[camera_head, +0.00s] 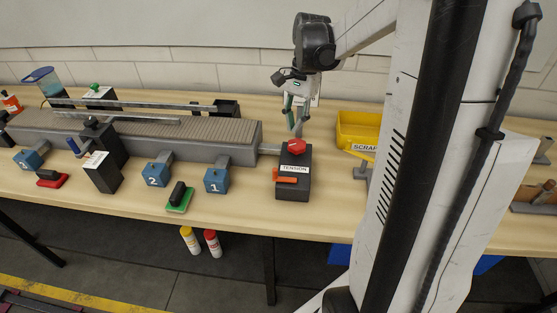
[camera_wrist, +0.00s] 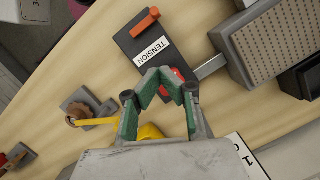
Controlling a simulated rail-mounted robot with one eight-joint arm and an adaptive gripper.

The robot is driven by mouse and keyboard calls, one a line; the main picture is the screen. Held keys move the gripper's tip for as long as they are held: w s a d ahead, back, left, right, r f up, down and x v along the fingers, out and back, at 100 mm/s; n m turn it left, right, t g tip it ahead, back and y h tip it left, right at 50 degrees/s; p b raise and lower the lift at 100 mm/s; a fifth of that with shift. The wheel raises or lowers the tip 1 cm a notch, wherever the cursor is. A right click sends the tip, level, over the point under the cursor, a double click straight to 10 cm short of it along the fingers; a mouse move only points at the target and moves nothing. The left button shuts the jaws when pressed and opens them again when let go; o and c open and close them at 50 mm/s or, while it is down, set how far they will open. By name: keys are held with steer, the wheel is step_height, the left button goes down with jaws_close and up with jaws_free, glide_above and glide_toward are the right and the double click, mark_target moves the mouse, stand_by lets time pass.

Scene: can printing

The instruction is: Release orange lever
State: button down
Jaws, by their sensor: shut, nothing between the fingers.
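The dark tension box (camera_head: 294,190) stands at the right end of the conveyor, with a white TENSION label and a red knob (camera_head: 297,146) on top. The orange lever (camera_head: 286,180) lies roughly level across the face nearest the table's front edge. In the wrist view the orange lever (camera_wrist: 146,22) is at the top, beyond the label, and the red knob (camera_wrist: 177,76) is partly hidden behind my fingers. My gripper (camera_head: 297,128) is above the knob side of the box, apart from the lever. In the wrist view its green-padded fingertips (camera_wrist: 160,73) are together and empty.
The conveyor (camera_head: 185,141) runs left from the box. Blue blocks 1 (camera_head: 217,181) and 2 (camera_head: 157,174) and a green-based stamp (camera_head: 180,198) stand in front of it. A yellow scrap bin (camera_head: 358,122) is to the right. The table in front of the box is clear.

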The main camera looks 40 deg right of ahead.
steer(key=x, duration=1)
steer(key=a, duration=0.1)
steer(key=s+a+p, duration=0.1)
steer(key=a, duration=0.1)
steer(key=shift+s+a+r, duration=0.1)
steer(key=shift+a, duration=0.3)
steer(key=shift+s, duration=0.1)
steer(key=shift+a, duration=0.1)
